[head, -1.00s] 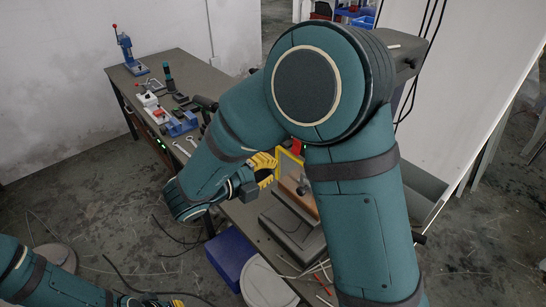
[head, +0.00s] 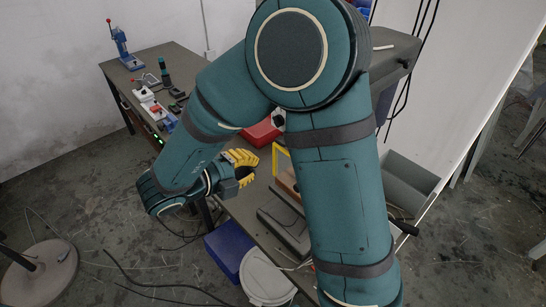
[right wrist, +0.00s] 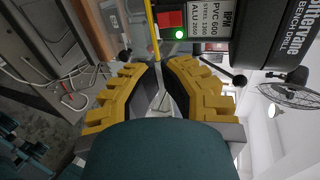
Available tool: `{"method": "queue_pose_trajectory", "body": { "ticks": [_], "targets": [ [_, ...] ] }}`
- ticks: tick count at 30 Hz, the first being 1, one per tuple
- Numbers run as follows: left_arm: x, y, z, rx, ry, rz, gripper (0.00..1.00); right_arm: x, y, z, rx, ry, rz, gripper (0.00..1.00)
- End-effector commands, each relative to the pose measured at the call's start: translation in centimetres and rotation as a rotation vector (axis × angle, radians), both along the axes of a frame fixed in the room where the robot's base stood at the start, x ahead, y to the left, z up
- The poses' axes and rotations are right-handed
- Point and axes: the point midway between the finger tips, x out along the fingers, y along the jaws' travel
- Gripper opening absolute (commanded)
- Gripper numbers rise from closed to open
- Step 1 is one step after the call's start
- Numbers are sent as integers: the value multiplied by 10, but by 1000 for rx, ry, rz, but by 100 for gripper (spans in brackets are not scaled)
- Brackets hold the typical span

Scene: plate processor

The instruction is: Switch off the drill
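The bench drill shows in the right wrist view as a black housing (right wrist: 285,28) lettered "BENCH DRILL". Beside it is its control panel (right wrist: 208,20), with a red switch part (right wrist: 170,19) and a lit green lamp (right wrist: 180,34). My right gripper (right wrist: 159,68) has its yellow fingers drawn together at the tips, with nothing held between them. The fingertips point toward the panel, seemingly short of it. In the head view my right gripper (head: 247,166) is left of the drill's yellow guard frame (head: 281,158); my arm hides much of the drill. My left gripper is out of view.
The dark bench (head: 165,70) carries a blue press (head: 121,45) at its far end and small tools. A red item (head: 262,132) lies behind my gripper. A blue bin (head: 229,249) and a round pale lid (head: 265,278) are at the near side. Cables lie on the floor.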

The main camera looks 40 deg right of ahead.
Motion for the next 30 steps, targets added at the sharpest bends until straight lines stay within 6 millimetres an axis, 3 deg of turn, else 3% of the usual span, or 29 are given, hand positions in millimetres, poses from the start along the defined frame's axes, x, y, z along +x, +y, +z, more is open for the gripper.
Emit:
{"method": "queue_pose_trajectory", "body": {
  "ticks": [18,24,30],
  "targets": [
    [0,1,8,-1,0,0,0,8,-101,-36,0,2,-5,0],
    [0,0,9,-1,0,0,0,10,-122,-43,-1,1,-3,0],
    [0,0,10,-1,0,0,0,11,-127,-46,0,0,0,0]
  ]
}}
